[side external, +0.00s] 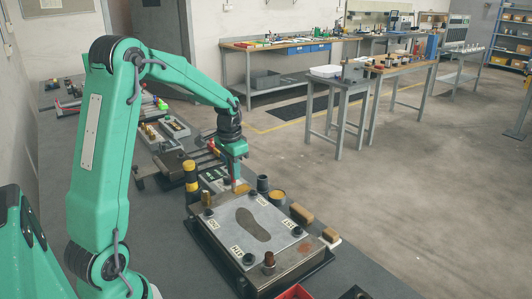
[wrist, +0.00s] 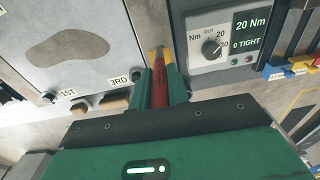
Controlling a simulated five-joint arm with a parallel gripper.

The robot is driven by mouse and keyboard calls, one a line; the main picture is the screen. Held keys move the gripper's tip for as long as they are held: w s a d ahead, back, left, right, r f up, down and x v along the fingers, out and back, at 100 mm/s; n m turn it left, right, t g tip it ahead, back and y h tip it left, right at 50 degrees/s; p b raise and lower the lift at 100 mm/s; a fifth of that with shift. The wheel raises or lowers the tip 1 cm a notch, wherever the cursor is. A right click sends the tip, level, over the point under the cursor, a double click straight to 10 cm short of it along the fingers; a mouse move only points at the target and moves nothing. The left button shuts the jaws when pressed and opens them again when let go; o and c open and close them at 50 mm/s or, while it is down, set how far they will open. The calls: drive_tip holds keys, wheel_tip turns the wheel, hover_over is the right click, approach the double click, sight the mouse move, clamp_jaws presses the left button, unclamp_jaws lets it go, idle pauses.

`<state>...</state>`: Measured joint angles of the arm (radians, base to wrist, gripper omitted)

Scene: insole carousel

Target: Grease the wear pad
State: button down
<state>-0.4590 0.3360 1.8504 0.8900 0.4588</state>
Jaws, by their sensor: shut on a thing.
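My gripper (side external: 236,178) is shut on a red-handled brush (wrist: 158,92) with a yellowish tip. The handle lies between the two green fingers (wrist: 159,84) in the wrist view. In the side view my gripper hangs over the far edge of a grey metal plate (side external: 215,213) that bears a dark insole shape (side external: 253,224). The insole shape also shows at upper left in the wrist view (wrist: 68,47). I cannot pick out the wear pad, or tell whether the brush tip touches anything.
A torque display reading 20 Nm (wrist: 250,27) is close right of the brush. A black and yellow post (side external: 190,178) stands left of my gripper. A brown-topped knob (side external: 269,260) stands at the plate's near corner.

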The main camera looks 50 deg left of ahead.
drive_tip(key=shift+s, duration=0.45)
drive_tip(key=shift+w, duration=3.3)
drive_tip(key=shift+w+r, duration=0.15)
drive_tip(key=shift+w, duration=0.05)
wheel_tip(320, 180, up, 8)
